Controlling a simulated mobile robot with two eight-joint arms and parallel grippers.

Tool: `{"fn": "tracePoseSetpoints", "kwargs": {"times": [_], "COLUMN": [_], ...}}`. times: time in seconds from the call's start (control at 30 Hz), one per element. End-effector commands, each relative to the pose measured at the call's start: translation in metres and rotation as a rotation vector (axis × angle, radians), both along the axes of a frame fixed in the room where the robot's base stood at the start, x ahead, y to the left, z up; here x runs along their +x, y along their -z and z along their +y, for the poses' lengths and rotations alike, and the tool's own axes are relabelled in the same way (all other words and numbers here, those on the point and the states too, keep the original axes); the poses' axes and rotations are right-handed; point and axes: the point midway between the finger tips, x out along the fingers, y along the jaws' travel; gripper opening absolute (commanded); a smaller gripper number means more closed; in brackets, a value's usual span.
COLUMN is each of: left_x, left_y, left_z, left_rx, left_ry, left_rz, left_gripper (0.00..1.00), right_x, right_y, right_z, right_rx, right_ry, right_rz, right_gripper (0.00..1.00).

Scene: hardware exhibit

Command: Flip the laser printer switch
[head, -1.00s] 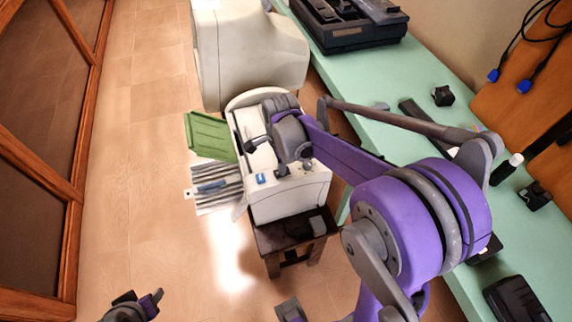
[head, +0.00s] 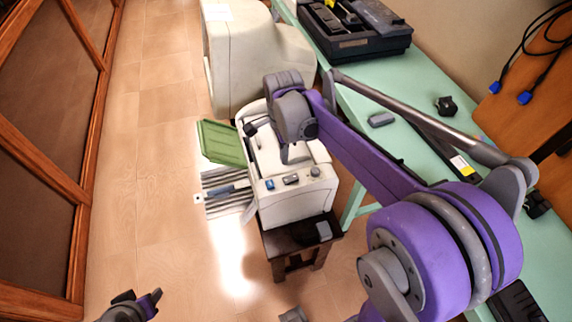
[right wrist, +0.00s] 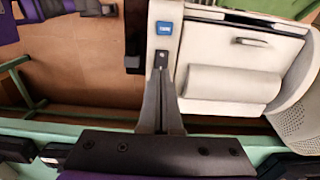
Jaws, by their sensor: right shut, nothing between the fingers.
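The white laser printer (head: 290,207) stands on a small dark stool. The blue switch, with white marking, also shows in the right wrist view (right wrist: 163,28). My right gripper (head: 285,158) is over the printer top, behind the front panel. In the right wrist view its shut, empty fingers (right wrist: 159,72) point toward the blue switch, with a gap in the picture. My left gripper (head: 148,302) is low at the bottom left, far from the printer; its jaw state is unclear.
A green tray (head: 222,143) sticks out left of the printer, above a striped item (head: 227,190) at floor level. A large beige machine (head: 245,55) stands behind. A mint table (head: 375,140) with dark devices runs along the right. Floor at left is clear.

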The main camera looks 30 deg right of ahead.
Motion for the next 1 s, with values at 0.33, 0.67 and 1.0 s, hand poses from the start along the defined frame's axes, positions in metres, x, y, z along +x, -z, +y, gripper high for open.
{"fn": "tracePoseSetpoints", "kwargs": {"times": [0.33, 0.67, 1.0], "left_x": [0.001, 0.001, 0.001], "left_y": [-0.003, -0.003, -0.003], "left_z": [0.0, 0.0, 0.0], "left_rx": [0.0, 0.0, 0.0], "left_ry": [0.0, 0.0, 0.0], "left_rz": [-0.002, -0.002, -0.002], "left_gripper": [0.5, 0.5, 0.5], "right_x": [0.002, 0.002, -0.007], "right_y": [-0.039, -0.04, -0.04], "right_z": [0.008, 0.008, 0.013], "right_rx": [0.0, 0.0, -0.004], "right_ry": [0.0, 0.0, -0.08], "right_rz": [0.0, 0.0, -0.021], "right_gripper": [0.0, 0.0, 0.0]}}
